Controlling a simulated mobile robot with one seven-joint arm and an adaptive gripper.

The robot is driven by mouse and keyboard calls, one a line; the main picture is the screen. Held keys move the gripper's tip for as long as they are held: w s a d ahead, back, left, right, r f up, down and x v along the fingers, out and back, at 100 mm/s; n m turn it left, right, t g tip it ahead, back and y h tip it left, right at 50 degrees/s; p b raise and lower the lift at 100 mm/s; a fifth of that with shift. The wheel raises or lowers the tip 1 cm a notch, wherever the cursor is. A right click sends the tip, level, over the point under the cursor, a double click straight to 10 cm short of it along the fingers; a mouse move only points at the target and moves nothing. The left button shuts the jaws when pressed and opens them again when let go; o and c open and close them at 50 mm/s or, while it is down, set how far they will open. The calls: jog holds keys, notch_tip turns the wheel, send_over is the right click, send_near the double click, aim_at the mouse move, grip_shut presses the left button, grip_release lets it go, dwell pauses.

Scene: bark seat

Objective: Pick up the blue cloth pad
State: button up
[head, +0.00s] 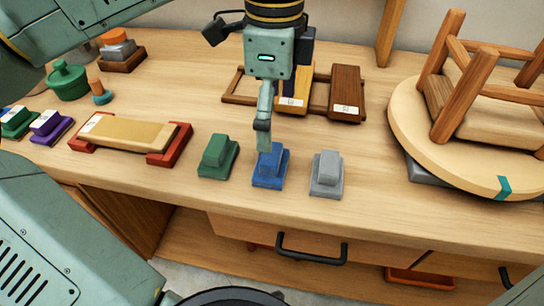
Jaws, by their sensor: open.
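The blue cloth pad (268,179) lies on the wooden worktop near its front edge, between a green pad (217,157) and a grey pad (327,175). It looks like a smaller block on a wider flat base. I cannot tell whether the fingertip touches the pad.
A round wooden board (420,145) with an upturned stool (485,80) stands at the right. A tan board with red ends (127,133) lies at the left. A wooden rack (345,92) lies behind my gripper. Drawers with dark handles (312,248) are below the worktop's edge.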

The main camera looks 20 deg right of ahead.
aim_at(272, 153)
notch_tip(272, 153, down, 10)
jog(key=shift+a+f+p, duration=0.1)
jog(key=shift+p, duration=0.9)
jog(key=c, duration=1.3)
notch_tip(272, 153, up, 10)
jog(key=shift+r+b, duration=0.1)
jog(key=shift+b, duration=0.7)
jog(key=o, duration=0.7)
jog(key=c, duration=0.5)
jog(key=shift+w, duration=0.15)
